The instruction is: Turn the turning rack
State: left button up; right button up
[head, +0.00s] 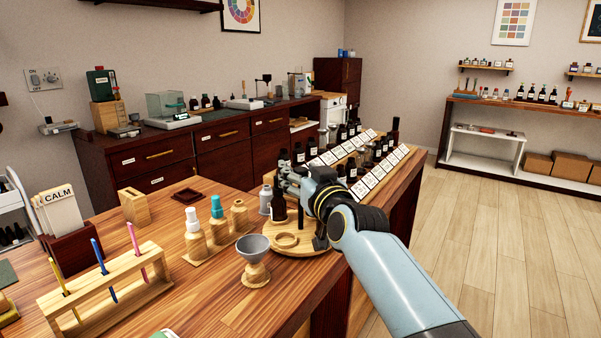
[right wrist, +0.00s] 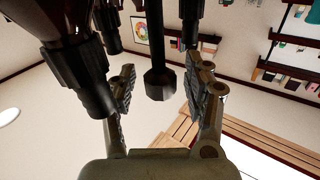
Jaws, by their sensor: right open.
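The turning rack (head: 305,250) is a round light-wood disc on the near table, with a ring-shaped recess in its front part. A dark bottle (head: 279,205) and a grey metal bottle (head: 265,200) stand at its back left. My right gripper (head: 296,184) is above the rack and hides part of it. In the right wrist view its two fingers (right wrist: 158,92) are spread apart. A black stem with a wider end (right wrist: 158,82) shows between them, with no clear contact. Dark bottle-like shapes (right wrist: 85,85) show upside down beside the left finger. My left gripper is not in view.
A grey funnel on a wooden stand (head: 254,262) is close to the rack's left front. Rows of dark bottles with white label cards (head: 360,188) stand behind my right gripper.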

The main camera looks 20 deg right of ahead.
jog(key=c, duration=1)
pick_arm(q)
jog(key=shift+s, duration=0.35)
pick_arm(e)
grip_shut()
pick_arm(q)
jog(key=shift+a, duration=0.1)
pick_arm(e)
jog(key=shift+w+f, duration=0.1)
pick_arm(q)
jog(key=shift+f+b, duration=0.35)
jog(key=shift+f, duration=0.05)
pick_arm(e)
jog(key=shift+f, duration=0.25)
